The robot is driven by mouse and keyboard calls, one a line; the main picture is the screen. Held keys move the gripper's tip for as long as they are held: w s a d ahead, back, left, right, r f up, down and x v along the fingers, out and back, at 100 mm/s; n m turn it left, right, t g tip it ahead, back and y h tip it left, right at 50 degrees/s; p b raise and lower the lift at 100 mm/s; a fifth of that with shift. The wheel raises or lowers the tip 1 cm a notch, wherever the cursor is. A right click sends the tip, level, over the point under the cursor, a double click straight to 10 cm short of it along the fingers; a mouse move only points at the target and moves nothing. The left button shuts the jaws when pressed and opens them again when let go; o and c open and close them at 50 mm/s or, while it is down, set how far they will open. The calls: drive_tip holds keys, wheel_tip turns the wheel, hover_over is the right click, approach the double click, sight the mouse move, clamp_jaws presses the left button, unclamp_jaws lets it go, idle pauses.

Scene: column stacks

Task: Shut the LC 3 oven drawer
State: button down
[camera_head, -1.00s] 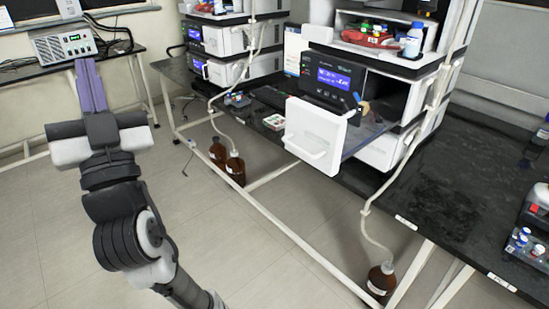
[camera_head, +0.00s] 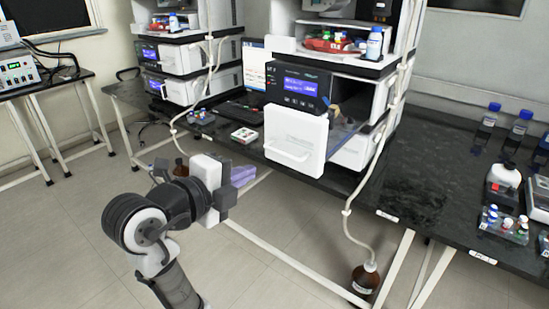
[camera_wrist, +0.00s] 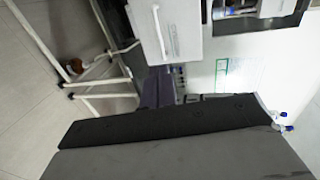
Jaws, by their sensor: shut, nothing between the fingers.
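The white oven drawer (camera_head: 296,140) is pulled out from the column stack on the bench, under a blue-lit display panel (camera_head: 301,87). Its front carries a white handle (camera_head: 288,152); drawer and handle also show at the top of the wrist view (camera_wrist: 165,25). My gripper (camera_head: 243,176), with purple fingers, is shut and empty. It is left of and below the drawer front, apart from it. The fingers also show in the wrist view (camera_wrist: 158,88), partly hidden behind the dark gripper body.
A second stack (camera_head: 190,70) stands to the left. A keyboard (camera_head: 242,110) and a small tray (camera_head: 244,134) lie on the bench left of the drawer. A tube runs down to a brown bottle (camera_head: 365,278) on the floor. Vials and bottles stand at the right.

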drive_tip(key=p+x, duration=0.2)
drive_tip(key=x, duration=0.8)
drive_tip(key=shift+w, duration=0.35)
drive_tip(key=shift+d, duration=0.1)
